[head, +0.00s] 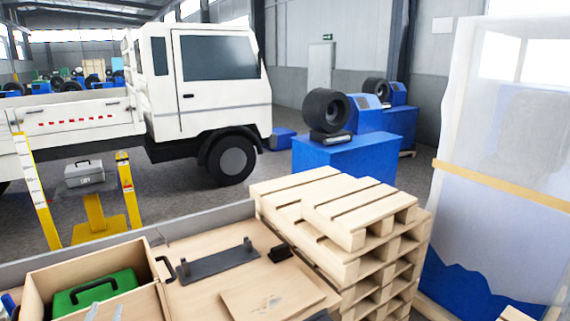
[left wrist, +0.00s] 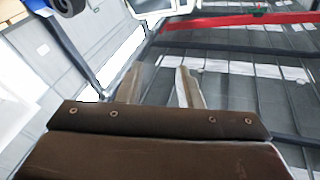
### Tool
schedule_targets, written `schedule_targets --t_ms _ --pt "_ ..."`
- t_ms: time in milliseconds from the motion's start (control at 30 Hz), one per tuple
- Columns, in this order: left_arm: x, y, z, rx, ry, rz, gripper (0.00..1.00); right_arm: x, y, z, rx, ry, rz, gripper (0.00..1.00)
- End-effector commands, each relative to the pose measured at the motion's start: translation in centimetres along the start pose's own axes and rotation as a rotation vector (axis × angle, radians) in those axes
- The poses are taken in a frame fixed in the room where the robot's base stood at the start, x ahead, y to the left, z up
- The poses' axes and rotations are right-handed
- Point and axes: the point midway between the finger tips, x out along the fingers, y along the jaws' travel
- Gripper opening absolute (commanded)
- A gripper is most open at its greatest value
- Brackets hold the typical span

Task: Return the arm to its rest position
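My left gripper (head: 105,312) shows only as two pale grey fingertips at the bottom left edge of the head view, in front of the wooden box. In the left wrist view the two fingers (left wrist: 160,88) stand apart with nothing between them, so it is open and empty. Behind them are the wall, windows and a red beam (left wrist: 240,20), seen tilted. The rest of the left arm is hidden below the head view. I do not see my right gripper.
A wooden box (head: 150,262) with a green case (head: 97,293) is at the lower left. A dark handled plate (head: 217,263) and a wooden board (head: 272,297) lie right of it. Stacked pallets (head: 385,250) stand to the right. A white truck (head: 200,95) is beyond.

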Motion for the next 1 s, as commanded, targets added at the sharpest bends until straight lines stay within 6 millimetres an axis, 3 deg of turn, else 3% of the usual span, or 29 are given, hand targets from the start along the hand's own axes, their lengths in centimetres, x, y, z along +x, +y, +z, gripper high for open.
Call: schedule_targets --t_ms 167,333,500,700,833,1000 --pt "-6.6 -1.0 6.1 -0.05 -0.364 -0.096 0.33 0.0 0.0 0.0 0.0 0.0 0.0 0.36" --pt "-14.5 -0.1 10.7 -0.071 -0.732 -0.068 0.33 0.0 0.0 0.0 0.0 0.0 0.0 0.36" --pt "-21.7 1.7 12.6 -0.077 -1.015 0.037 0.33 0.0 0.0 0.0 0.0 0.0 0.0 0.36" --pt "-28.4 3.7 12.8 -0.079 -1.245 0.189 0.33 0.0 0.0 0.0 0.0 0.0 0.0 0.36" --pt "-31.9 4.8 12.7 -0.077 -1.357 0.291 0.33 0.1 0.0 0.0 0.0 0.0 0.0 0.36" --pt "-31.1 6.1 17.2 -0.076 -1.367 0.286 0.33 0.6 0.0 0.1 0.0 0.0 0.0 0.36"
